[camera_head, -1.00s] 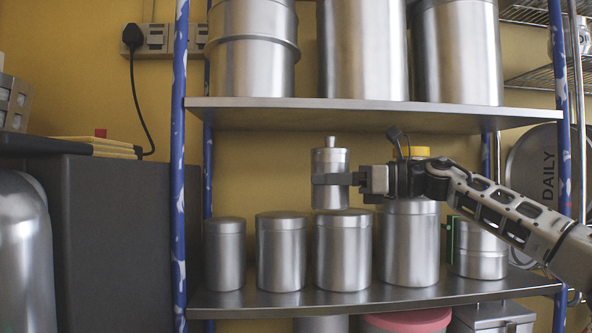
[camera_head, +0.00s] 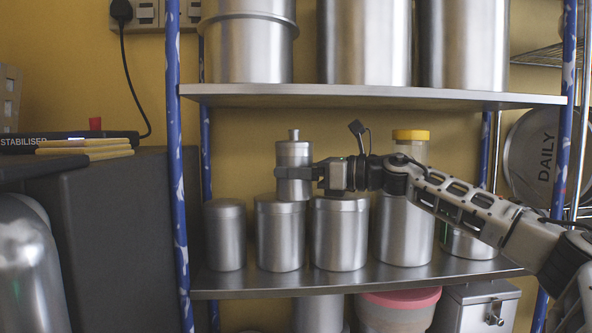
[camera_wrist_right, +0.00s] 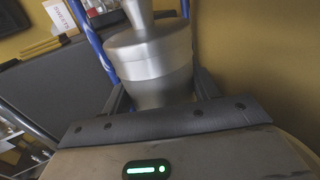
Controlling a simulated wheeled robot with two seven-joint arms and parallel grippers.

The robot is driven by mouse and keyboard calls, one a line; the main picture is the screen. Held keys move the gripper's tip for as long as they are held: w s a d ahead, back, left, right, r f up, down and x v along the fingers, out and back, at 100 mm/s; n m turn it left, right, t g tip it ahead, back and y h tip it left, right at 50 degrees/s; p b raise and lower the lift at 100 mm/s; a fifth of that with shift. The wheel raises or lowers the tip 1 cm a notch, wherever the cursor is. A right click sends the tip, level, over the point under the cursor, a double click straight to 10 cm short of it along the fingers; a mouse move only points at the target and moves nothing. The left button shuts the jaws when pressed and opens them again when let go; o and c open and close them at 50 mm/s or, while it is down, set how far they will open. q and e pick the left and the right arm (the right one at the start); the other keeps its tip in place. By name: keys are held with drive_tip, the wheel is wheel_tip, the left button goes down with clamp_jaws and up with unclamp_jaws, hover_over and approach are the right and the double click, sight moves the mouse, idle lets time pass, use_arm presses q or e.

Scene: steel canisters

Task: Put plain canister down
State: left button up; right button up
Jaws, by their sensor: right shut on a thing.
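The plain canister (camera_head: 293,156) is a small steel cylinder with a knobbed lid. My right gripper (camera_head: 296,173) is shut around its body and holds it upright. Its base is just at the lid of the second canister from the left (camera_head: 280,236) in the row on the middle shelf; I cannot tell whether the two touch. In the right wrist view the canister (camera_wrist_right: 150,55) stands between the two fingers (camera_wrist_right: 162,92), lid and knob toward the top. My left gripper is not in view.
The middle shelf (camera_head: 330,281) carries a row of steel canisters, including a wider one (camera_head: 341,235) and one behind my arm under a yellow-lidded jar (camera_head: 411,136). The upper shelf (camera_head: 350,97) is close above. A blue post (camera_head: 176,160) stands at the left.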

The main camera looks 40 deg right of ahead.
drive_tip(key=shift+f, duration=0.1)
drive_tip(key=o, duration=1.1)
drive_tip(key=shift+c, duration=0.2)
drive_tip(key=shift+o, duration=0.5)
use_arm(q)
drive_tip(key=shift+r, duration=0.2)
use_arm(e)
drive_tip(key=s+b, duration=0.1)
drive_tip(key=s+d+b, duration=0.1)
drive_tip(key=b, duration=0.1)
drive_tip(key=shift+f, duration=0.3)
use_arm(q)
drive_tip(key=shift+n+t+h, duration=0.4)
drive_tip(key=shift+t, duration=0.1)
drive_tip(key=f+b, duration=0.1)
drive_tip(key=b, duration=0.1)
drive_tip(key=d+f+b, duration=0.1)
drive_tip(key=b, duration=0.1)
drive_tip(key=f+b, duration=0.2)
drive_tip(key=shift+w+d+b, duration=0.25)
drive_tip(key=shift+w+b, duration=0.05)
use_arm(e)
drive_tip(key=v, duration=1)
drive_tip(key=shift+r, duration=0.45)
